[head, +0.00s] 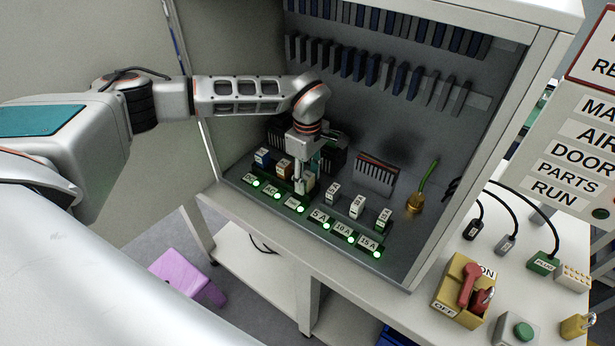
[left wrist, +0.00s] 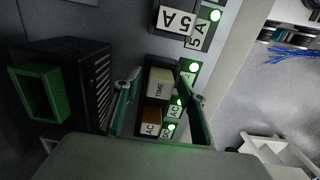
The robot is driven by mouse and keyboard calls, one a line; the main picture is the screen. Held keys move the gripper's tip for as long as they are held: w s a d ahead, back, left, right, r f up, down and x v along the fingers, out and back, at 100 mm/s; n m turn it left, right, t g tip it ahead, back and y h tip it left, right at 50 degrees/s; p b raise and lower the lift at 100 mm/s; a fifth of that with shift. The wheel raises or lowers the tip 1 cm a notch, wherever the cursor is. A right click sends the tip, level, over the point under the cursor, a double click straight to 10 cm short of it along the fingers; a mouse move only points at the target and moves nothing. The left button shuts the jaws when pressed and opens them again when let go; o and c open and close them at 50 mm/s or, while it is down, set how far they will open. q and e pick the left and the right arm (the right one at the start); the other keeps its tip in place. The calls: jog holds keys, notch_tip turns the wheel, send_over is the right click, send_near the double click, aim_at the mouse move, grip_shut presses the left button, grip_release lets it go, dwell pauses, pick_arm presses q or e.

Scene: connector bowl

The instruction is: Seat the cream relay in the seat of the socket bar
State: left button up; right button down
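The cream relay (left wrist: 160,83), marked TIME, stands in the row on the socket bar beside the brown relay (left wrist: 152,117). In the head view the cream relay (head: 310,182) is partly hidden by my left gripper (head: 303,186). In the left wrist view the two fingers of my left gripper (left wrist: 161,78) are apart on either side of the cream relay, with a gap visible at each side. I cannot tell whether the relay is fully down in its seat. The socket bar (head: 313,217) has lit green lamps along its front. My right gripper is not in view.
A blue relay (head: 262,157) is at the row's left end. White blocks (head: 357,206) stand to the right. A brass fitting with a green cable (head: 414,203) is farther right. The cabinet's side wall (head: 478,140) bounds the right. A dark slotted box (left wrist: 85,80) is close to one finger.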

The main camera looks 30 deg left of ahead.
aim_at(307, 175)
pick_arm(q)
notch_tip(307, 175, up, 12)
jog(key=shift+r, duration=0.2)
dwell(0.4)
dwell(0.5)
